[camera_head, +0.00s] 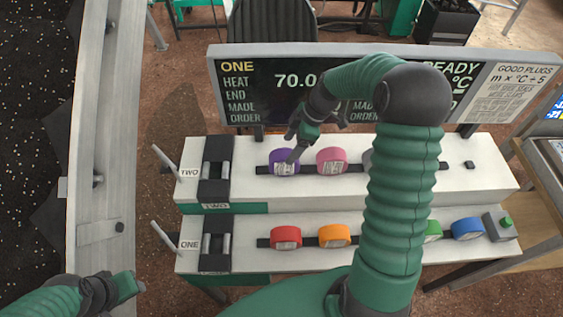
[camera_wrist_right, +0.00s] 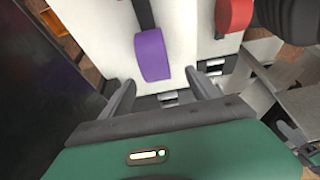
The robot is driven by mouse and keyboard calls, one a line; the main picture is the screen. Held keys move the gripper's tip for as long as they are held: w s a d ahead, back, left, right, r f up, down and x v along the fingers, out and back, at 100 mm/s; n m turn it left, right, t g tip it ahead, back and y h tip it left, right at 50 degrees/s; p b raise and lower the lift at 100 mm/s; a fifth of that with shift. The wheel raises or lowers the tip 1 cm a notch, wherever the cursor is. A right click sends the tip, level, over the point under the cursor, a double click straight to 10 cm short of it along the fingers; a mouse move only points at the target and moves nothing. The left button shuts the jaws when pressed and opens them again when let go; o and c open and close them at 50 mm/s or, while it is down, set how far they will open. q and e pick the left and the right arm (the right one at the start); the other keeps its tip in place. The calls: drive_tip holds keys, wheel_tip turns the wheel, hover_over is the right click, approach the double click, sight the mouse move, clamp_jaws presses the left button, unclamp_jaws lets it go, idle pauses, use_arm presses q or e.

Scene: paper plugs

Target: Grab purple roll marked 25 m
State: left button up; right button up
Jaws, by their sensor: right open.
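The purple roll (camera_head: 284,157) sits at the left end of the row on the rear bench, marked TWO. It has a white label whose print is too small to read.
A pink roll (camera_head: 331,160) stands just right of the purple one. Red (camera_head: 286,237), orange (camera_head: 334,235), green (camera_head: 433,231) and blue (camera_head: 467,228) rolls line the front bench. A display board (camera_head: 250,90) stands behind. My right arm hides part of both rows.

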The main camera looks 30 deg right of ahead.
sight(281, 160)
drive_tip(key=x, duration=0.4)
drive_tip(key=shift+w+d+f, duration=0.1)
drive_tip(key=shift+w+d, duration=0.1)
drive_tip(key=f, duration=0.1)
drive_tip(key=f+p, duration=0.1)
drive_tip(key=f, duration=0.1)
drive_tip(key=shift+w+d, duration=0.15)
drive_tip(key=shift+d, duration=0.1)
drive_tip(key=x, duration=0.2)
drive_tip(key=shift+w+a+f, duration=0.1)
drive_tip(key=shift+a+f, duration=0.15)
drive_tip(key=shift+w+a+f, duration=0.15)
drive_tip(key=shift+a, duration=0.55)
drive_tip(key=shift+c, duration=1.4)
drive_tip(key=shift+d, duration=0.1)
drive_tip(key=shift+c, duration=1.3)
drive_tip(key=shift+d, duration=0.4)
drive_tip(key=c, duration=0.5)
drive_tip(key=shift+c, duration=2.3)
drive_tip(key=shift+a, duration=0.1)
clamp_jaws()
use_arm(q)
drive_tip(key=shift+w+d+r, duration=0.2)
drive_tip(key=shift+d+r, duration=0.25)
drive_tip(key=shift+r, duration=0.35)
use_arm(e)
drive_tip(key=shift+a, duration=0.1)
